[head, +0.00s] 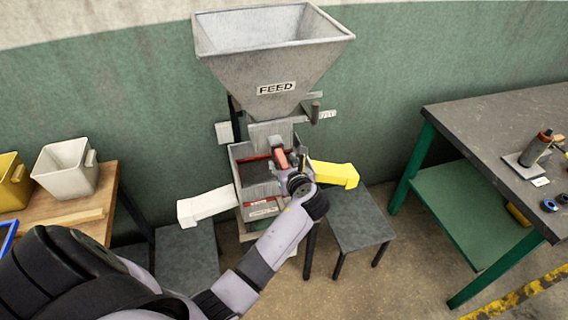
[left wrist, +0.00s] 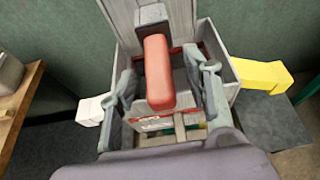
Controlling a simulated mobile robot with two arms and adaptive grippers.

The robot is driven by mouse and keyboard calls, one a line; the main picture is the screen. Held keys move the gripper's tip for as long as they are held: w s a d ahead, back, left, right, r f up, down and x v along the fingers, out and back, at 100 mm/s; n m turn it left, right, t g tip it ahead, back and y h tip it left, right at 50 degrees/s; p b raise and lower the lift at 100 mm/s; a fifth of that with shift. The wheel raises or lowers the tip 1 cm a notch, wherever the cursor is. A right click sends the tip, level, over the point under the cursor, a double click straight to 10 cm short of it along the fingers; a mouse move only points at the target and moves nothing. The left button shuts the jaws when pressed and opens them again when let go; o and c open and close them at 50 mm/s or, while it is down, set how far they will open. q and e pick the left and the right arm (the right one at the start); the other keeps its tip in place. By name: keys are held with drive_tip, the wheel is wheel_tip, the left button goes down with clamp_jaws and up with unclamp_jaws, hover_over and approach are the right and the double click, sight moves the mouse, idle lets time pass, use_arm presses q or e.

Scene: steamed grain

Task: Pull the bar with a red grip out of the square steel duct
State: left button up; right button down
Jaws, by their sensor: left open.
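The red grip (left wrist: 158,75) of the bar points toward me in the left wrist view. Its far end meets a dark grey square piece (left wrist: 152,15) on the grey steel duct (left wrist: 180,12). In the head view the grip (head: 280,159) shows just below the duct (head: 270,134) under the hopper, partly hidden by my arm. My left gripper (left wrist: 167,90) is open, with one finger on each side of the grip. Gaps show between the fingers and the grip. How far the bar sits inside the duct is hidden. My right gripper is not in view.
A FEED hopper (head: 274,60) stands above an open divided box (head: 240,153). A white chute (head: 206,206) leaves it leftward and a yellow chute (head: 334,174) rightward, above low grey stands. A wooden table with bins (head: 66,168) is left; a green-legged workbench (head: 500,120) is right.

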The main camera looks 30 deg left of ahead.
use_arm(q)
drive_tip(key=shift+c, duration=0.2)
clamp_jaws()
idle(0.4)
idle(0.7)
